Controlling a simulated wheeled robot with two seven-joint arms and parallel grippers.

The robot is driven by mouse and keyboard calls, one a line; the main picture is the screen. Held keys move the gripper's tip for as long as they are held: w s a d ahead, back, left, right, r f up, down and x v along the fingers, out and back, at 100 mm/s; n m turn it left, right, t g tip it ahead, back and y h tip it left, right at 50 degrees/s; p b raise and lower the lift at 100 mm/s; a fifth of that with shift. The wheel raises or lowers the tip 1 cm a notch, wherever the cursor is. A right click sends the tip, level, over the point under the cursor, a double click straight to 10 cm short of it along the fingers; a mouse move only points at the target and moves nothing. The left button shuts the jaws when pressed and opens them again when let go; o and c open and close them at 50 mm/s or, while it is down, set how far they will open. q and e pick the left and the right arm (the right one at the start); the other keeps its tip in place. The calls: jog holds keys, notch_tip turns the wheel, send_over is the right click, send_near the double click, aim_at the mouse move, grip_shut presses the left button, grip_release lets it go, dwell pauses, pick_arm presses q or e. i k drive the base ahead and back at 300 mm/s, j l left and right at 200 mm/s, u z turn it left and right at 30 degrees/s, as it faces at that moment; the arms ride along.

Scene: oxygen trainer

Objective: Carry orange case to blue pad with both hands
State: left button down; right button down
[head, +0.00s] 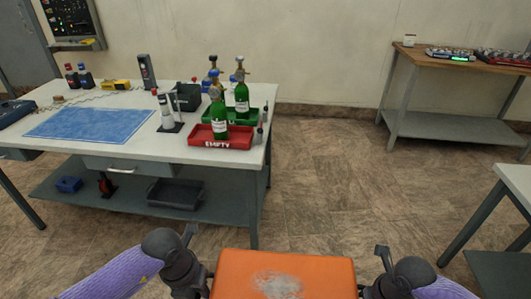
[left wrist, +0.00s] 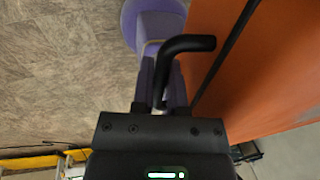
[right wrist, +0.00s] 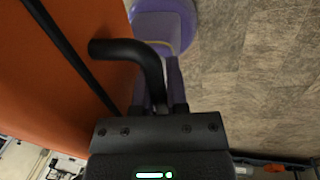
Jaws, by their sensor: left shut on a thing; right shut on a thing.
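The orange case (head: 285,265) is at the bottom centre of the head view, between my two grippers, with a worn pale patch on top. My left gripper (head: 200,278) is at its left side, shut on a black handle that shows in the left wrist view (left wrist: 185,45). My right gripper (head: 372,288) is at its right side, shut on the other black handle, seen in the right wrist view (right wrist: 120,50). The case is held above the floor. The blue pad (head: 88,123) lies flat on the white table at the left, apart from the case.
The white table (head: 200,155) also bears a red tray (head: 235,141) marked EMPTY with green cylinders, a green tray (head: 255,117) and a small stand (head: 167,115). A wooden-topped bench (head: 450,62) is at the back right. Another table (head: 518,180) is at the right. Open floor lies between.

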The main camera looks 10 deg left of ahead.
aim_at(91, 122)
jog(key=i+j, duration=0.1)
jog(key=j, duration=2.5)
jog(key=i+j, duration=0.15)
jog(key=j, duration=0.25)
jog(key=i+j, duration=0.15)
jog(key=j, duration=0.2)
jog(key=i+j, duration=0.15)
jog(key=j, duration=0.25)
jog(key=i+j, duration=0.15)
jog(key=j, duration=0.2)
jog(key=i+j, duration=0.15)
jog(key=j, duration=0.25)
jog(key=i+j, duration=0.1)
jog(key=j, duration=0.25)
jog(key=i+j, duration=0.1)
jog(key=i, duration=1.25)
jog(key=l+z, duration=0.05)
